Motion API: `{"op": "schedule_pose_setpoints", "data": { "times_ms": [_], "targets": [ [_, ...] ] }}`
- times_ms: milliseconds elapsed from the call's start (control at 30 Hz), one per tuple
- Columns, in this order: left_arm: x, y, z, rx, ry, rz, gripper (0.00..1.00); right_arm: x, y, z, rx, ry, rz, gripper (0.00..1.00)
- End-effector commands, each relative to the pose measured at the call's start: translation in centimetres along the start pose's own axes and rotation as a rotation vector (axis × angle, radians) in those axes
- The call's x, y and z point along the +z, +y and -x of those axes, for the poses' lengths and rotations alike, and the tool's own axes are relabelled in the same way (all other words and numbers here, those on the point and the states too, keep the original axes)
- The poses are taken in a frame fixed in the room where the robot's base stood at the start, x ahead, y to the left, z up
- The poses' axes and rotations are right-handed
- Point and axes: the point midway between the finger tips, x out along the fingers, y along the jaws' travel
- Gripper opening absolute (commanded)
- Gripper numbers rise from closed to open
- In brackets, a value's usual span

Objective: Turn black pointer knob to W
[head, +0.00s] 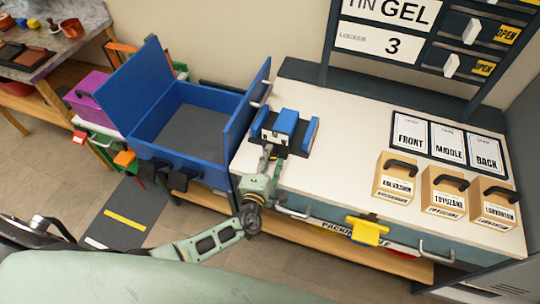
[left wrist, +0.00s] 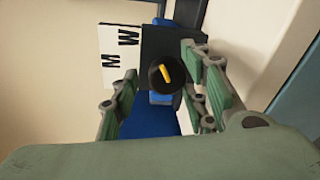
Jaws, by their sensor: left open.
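In the left wrist view the black round knob (left wrist: 154,79) carries a yellow pointer mark (left wrist: 164,74), slanted from upper left to lower right. It sits in front of a dark panel (left wrist: 160,42). A white label (left wrist: 108,38) beside it has the letters W and M lying sideways. My left gripper (left wrist: 162,98) is open, one finger on each side of the knob with gaps showing. In the head view my left gripper (head: 268,155) is at the front of a blue and dark fixture (head: 287,121) on the bench; the knob cannot be made out there. My right gripper is not seen.
The white bench top (head: 350,125) is clear between the fixture and three labelled wooden blocks (head: 396,177) with black handles at the right. An open blue box (head: 190,125) stands close on the left. A dark signboard (head: 400,60) rises behind. A yellow clip (head: 368,230) hangs at the front edge.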

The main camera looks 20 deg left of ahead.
Motion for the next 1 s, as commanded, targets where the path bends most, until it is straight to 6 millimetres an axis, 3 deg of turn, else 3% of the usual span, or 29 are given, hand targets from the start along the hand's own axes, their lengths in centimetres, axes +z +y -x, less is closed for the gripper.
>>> {"op": "schedule_pose_setpoints", "data": {
  "times_ms": [300, 500, 700, 1000],
  "targets": [
    [-0.1, -0.1, 6.6, -0.002, 0.000, 0.000, 0.41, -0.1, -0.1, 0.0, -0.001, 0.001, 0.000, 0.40],
    [-0.1, 0.1, 9.8, 0.002, 0.001, -0.001, 0.41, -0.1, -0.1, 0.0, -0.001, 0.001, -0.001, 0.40],
    [-0.1, 0.2, 11.0, 0.004, 0.002, -0.001, 0.41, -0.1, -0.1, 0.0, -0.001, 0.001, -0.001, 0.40],
    [-0.1, 0.2, 11.1, 0.004, 0.002, -0.001, 0.41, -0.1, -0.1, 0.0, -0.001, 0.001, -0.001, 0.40]
  ]
}}
